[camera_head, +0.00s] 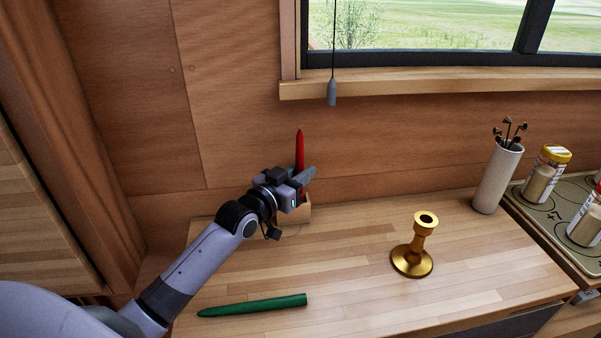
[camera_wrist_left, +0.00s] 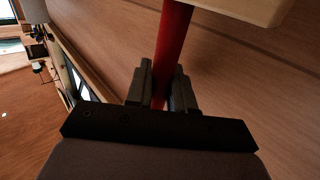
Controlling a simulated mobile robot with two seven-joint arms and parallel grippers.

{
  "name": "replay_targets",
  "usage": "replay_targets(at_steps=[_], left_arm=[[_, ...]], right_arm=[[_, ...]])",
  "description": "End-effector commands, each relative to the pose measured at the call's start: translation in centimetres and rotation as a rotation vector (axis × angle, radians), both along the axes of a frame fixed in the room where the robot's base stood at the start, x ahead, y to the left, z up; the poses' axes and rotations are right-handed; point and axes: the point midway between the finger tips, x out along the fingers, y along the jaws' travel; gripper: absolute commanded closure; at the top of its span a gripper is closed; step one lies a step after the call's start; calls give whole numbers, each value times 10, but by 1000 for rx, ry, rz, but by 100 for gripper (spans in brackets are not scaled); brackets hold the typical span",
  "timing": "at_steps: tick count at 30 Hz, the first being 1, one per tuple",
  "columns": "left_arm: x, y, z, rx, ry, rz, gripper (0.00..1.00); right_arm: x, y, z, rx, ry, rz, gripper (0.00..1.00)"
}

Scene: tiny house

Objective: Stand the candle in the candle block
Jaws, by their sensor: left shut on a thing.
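The red candle (camera_head: 300,150) stands roughly upright, its pointed tip up, near the back wall. My left gripper (camera_head: 301,181) is shut on its lower part; the candle also shows between the fingers in the left wrist view (camera_wrist_left: 172,50). The pale wooden candle block (camera_head: 293,214) sits on the counter directly below the gripper, partly hidden by it. In the left wrist view the block (camera_wrist_left: 245,8) is at the top edge, where the candle meets its outline. I cannot tell whether the candle's foot is inside the block's hole. My right gripper is not in view.
A green candle (camera_head: 255,305) lies at the counter's front. A brass candlestick (camera_head: 412,258) stands empty to the right. A white utensil holder (camera_head: 497,178) stands by the hob (camera_head: 550,215). A grey pull-cord weight (camera_head: 332,93) hangs before the window. The counter's middle is clear.

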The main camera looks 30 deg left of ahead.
Motion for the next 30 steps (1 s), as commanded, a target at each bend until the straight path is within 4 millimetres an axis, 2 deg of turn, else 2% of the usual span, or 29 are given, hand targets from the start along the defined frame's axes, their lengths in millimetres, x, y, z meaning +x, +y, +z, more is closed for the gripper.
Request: replay_targets(at_steps=[10, 30], left_arm=[[0, 0, -12, 1, 1, 0, 100], [0, 0, -16, 0, 0, 0, 100]], right_arm=[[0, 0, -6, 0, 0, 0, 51], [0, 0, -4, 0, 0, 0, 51]])
